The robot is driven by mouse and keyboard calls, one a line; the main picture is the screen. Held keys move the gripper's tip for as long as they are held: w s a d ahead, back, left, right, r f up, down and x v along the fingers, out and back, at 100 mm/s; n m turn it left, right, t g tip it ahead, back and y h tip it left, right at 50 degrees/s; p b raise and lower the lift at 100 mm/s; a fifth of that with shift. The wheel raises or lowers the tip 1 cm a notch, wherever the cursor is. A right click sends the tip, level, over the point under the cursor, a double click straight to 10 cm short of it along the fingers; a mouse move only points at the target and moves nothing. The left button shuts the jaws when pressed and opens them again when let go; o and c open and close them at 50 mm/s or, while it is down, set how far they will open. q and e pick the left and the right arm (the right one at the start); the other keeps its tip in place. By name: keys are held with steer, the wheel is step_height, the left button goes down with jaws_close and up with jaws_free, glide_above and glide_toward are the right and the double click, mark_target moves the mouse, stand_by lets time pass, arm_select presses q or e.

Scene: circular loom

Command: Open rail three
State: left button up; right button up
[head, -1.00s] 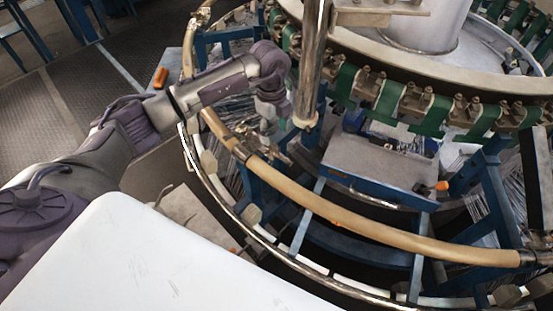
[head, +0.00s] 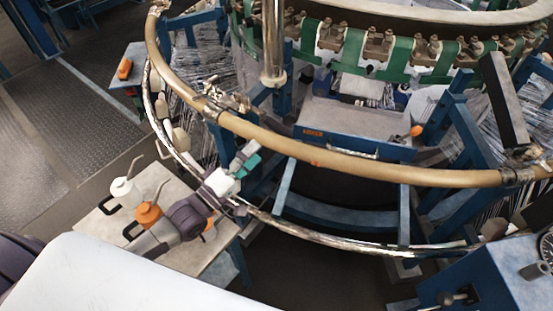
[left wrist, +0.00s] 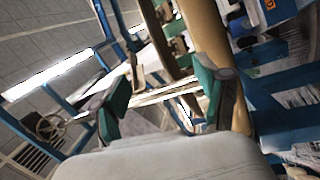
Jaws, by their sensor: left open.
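The tan curved rail (head: 350,165) runs across the front of the loom in the head view. No number shows, so I cannot tell which section is rail three. A metal joint (head: 212,106) with a fitting sits at its left part, and another joint (head: 517,177) is at the right. My left gripper (head: 248,158) is open and empty, just below and in front of the rail, right of the left joint. In the left wrist view, the open teal fingertips (left wrist: 162,97) show, with the tan rail (left wrist: 203,30) passing behind the right finger. My right gripper is not in view.
A small table (head: 100,222) with a white can (head: 124,192) and an orange can (head: 148,216) stands near my left arm. A vertical metal post (head: 272,45) rises behind the rail. A blue machine box (head: 495,275) stands at the front right. Floor at left is clear.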

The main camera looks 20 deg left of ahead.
mark_target(271, 147)
arm_select(q)
step_height(271, 147, down, 6)
steer(key=s+a+r+n+g+y, duration=0.1)
steer(key=s+a+n+y, duration=0.1)
steer(key=s+n+y, duration=0.15)
steer(key=shift+h, duration=0.35)
steer(key=x, duration=0.4)
steer(key=p+x, duration=0.1)
steer(key=x, duration=0.8)
steer(key=shift+w+f, duration=0.35)
steer(key=shift+w+d, duration=0.15)
steer(key=shift+w, duration=0.35)
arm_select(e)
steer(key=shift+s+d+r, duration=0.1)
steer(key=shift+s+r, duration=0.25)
arm_select(q)
steer(key=shift+c, duration=0.8)
jaws_close()
